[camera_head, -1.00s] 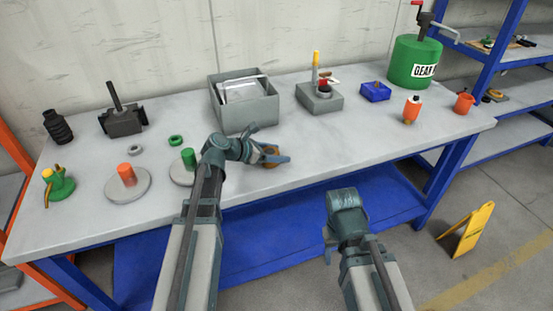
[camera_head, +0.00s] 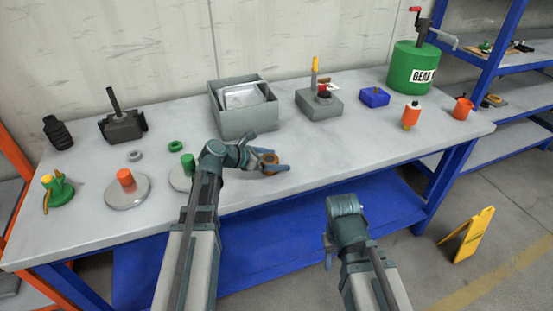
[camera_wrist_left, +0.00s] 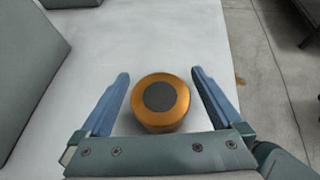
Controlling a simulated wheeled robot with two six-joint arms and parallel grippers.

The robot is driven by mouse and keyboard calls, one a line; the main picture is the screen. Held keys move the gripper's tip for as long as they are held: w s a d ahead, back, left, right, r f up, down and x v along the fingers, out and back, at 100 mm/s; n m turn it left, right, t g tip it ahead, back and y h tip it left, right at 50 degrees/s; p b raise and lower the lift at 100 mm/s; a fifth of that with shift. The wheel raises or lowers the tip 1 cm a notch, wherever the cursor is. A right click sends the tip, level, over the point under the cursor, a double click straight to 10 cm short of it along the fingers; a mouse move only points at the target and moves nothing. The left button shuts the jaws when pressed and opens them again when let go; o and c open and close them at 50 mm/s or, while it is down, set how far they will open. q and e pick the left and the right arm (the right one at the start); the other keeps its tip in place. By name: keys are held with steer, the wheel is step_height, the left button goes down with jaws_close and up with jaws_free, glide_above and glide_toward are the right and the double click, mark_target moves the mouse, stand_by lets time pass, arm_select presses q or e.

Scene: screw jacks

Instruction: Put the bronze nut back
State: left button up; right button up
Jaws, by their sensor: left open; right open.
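The bronze nut (camera_head: 269,158) is a short golden-orange cylinder with a dark round centre, near the front edge of the table. In the left wrist view the nut (camera_wrist_left: 181,105) stands between the two blue fingers, with a gap on each side. My left gripper (camera_head: 275,160) is open around it; its fingers also show in the left wrist view (camera_wrist_left: 160,75). My right gripper (camera_head: 329,243) is low in front of the table, away from the objects; its fingers are mostly hidden.
Discs with a red post (camera_head: 125,178) and a green post (camera_head: 188,162) stand left of my left arm. A green ring (camera_head: 175,146) and a grey ring (camera_head: 135,155) lie behind. A grey box (camera_head: 247,118) stands behind my left gripper.

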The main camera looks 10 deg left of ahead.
arm_select(q)
steer(key=p+v, duration=0.4)
steer(key=v, duration=0.6)
steer(key=shift+d, duration=0.1)
steer(key=shift+s+a+r+p, duration=0.25)
steer(key=shift+s+a+p, duration=0.15)
steer(key=shift+a, duration=0.05)
steer(key=shift+s+a, duration=0.1)
